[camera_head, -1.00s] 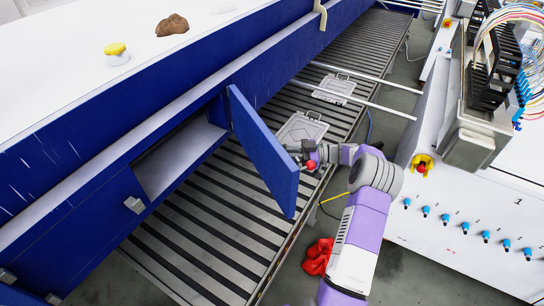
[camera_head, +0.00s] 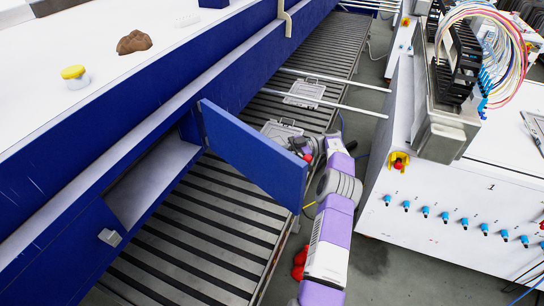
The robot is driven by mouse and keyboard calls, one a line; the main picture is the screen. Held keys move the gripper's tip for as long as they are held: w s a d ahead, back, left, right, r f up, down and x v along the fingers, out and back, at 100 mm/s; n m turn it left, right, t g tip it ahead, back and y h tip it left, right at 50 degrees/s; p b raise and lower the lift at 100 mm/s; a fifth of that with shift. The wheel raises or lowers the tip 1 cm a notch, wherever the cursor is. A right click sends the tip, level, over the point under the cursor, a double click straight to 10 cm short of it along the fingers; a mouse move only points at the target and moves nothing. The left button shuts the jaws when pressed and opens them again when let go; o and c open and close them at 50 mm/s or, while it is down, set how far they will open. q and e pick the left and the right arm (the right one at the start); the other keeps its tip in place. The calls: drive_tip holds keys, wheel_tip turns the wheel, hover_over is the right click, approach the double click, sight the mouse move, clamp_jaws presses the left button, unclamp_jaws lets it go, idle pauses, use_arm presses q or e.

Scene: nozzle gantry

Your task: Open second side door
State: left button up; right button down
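A blue side door (camera_head: 255,155) on the long blue machine stands swung open, sticking out over the slatted conveyor. The compartment (camera_head: 150,180) behind its doorway is open and looks empty. Another blue door with a metal latch (camera_head: 110,237) is shut to the left of the opening. My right gripper (camera_head: 299,146) is at the far side of the open door, near its free edge. The door partly hides it, so I cannot tell whether it touches the door or whether its fingers are open. My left gripper is out of view.
The slatted conveyor (camera_head: 190,225) runs under the door, with metal trays (camera_head: 305,92) on it and rails across it. A white cabinet (camera_head: 430,190) with blue fittings and a red button stands at right. A red object (camera_head: 299,262) lies behind my arm on the floor.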

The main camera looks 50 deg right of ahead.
drive_tip(key=shift+w+r, duration=0.2)
drive_tip(key=shift+r, duration=0.05)
drive_tip(key=c, duration=1.5)
unclamp_jaws()
drive_tip(key=shift+o, duration=1.4)
drive_tip(key=shift+f, duration=0.1)
